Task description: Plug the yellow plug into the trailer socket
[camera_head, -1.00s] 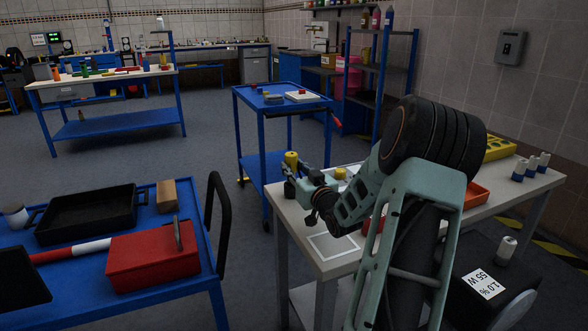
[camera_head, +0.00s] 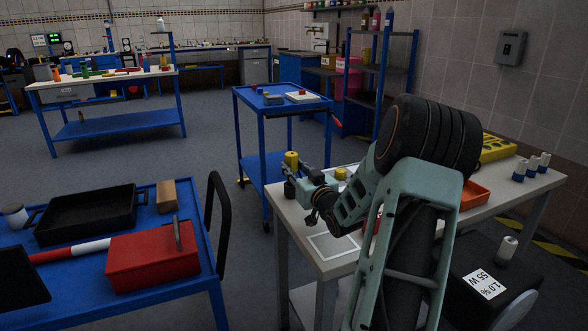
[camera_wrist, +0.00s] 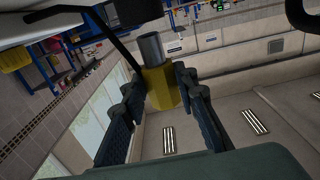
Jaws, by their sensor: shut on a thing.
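The yellow plug (camera_wrist: 162,88) with its grey cylindrical end (camera_wrist: 151,47) sits between the two dark fingers of my gripper (camera_wrist: 160,97) in the wrist view. In the head view the yellow plug (camera_head: 291,159) stands roughly upright in my gripper (camera_head: 292,172), at the far left corner of the white table (camera_head: 333,246). My gripper is shut on it. I cannot make out the trailer socket for certain in either view. A small yellow piece (camera_head: 341,173) shows on the table just right of my gripper, partly hidden by my arm.
An orange tray (camera_head: 473,194), a yellow holder (camera_head: 497,148) and several white-and-blue bottles (camera_head: 533,166) are on the table's right part. A blue cart (camera_head: 283,102) stands behind. A red toolbox (camera_head: 153,258) and a black tray (camera_head: 88,214) sit on the blue cart at left.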

